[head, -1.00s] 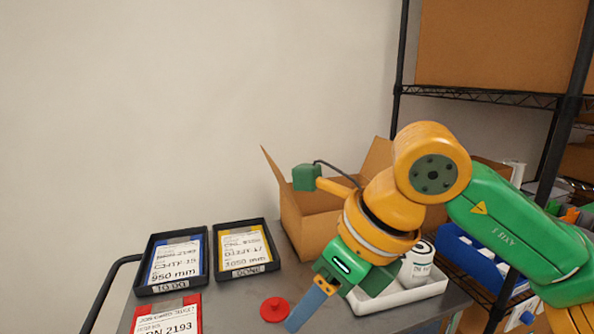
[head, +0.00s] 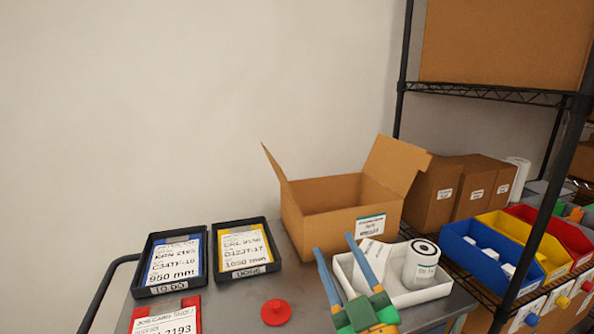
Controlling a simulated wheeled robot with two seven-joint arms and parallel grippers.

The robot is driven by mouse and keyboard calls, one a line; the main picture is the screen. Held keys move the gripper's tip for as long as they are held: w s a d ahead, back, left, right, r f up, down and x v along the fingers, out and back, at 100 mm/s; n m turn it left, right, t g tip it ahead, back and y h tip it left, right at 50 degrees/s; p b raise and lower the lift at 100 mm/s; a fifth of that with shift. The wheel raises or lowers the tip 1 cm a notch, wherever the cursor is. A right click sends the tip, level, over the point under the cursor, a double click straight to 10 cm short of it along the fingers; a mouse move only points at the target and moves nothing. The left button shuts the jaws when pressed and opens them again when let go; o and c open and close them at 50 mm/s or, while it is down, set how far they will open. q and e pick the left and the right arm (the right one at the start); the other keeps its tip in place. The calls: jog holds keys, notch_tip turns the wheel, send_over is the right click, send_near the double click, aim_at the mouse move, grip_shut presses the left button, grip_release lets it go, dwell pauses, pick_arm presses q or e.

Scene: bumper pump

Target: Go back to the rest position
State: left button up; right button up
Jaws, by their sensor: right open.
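My right gripper (head: 343,269) shows at the bottom, right of centre, with its two blue fingers spread apart and nothing between them. It is in front of the white tray (head: 400,298), and one finger overlaps the tray in the picture. The tray holds a white labelled box (head: 372,262) and a white roll-shaped item (head: 422,264) with a dark ring on top. A red round part (head: 275,312) with a knob lies on the table left of the gripper. My left gripper is not in view.
An open cardboard box (head: 320,212) stands behind the tray. Two black trays with cards (head: 172,262) (head: 245,249) and a red job card (head: 166,318) lie at the left. A wire shelf with blue (head: 484,262), yellow and red bins stands right.

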jog(key=s+d+f+m+g+h, duration=0.2)
jog(key=d+f+g, duration=0.1)
jog(key=f, duration=0.4)
jog(key=s+d+f+m+g+h, duration=0.2)
jog(key=f+g, duration=0.1)
jog(key=f, duration=0.5)
jog(key=s+d+f+m+g+h, duration=0.2)
jog(key=d+f+g, duration=0.1)
jog(key=f, duration=0.4)
jog(key=s+d+f+m+g, duration=0.1)
jog(key=s+f+g, duration=0.4)
jog(key=s, duration=0.4)
jog(key=s+d+f+g, duration=0.1)
jog(key=s+f+g, duration=0.3)
jog(key=s+f, duration=0.7)
jog(key=f, duration=1.3)
jog(key=s+d+f+g, duration=0.2)
jog(key=s+f, duration=0.8)
jog(key=s, duration=0.2)
jog(key=shift+s, duration=0.15)
jog(key=shift+d, duration=0.15)
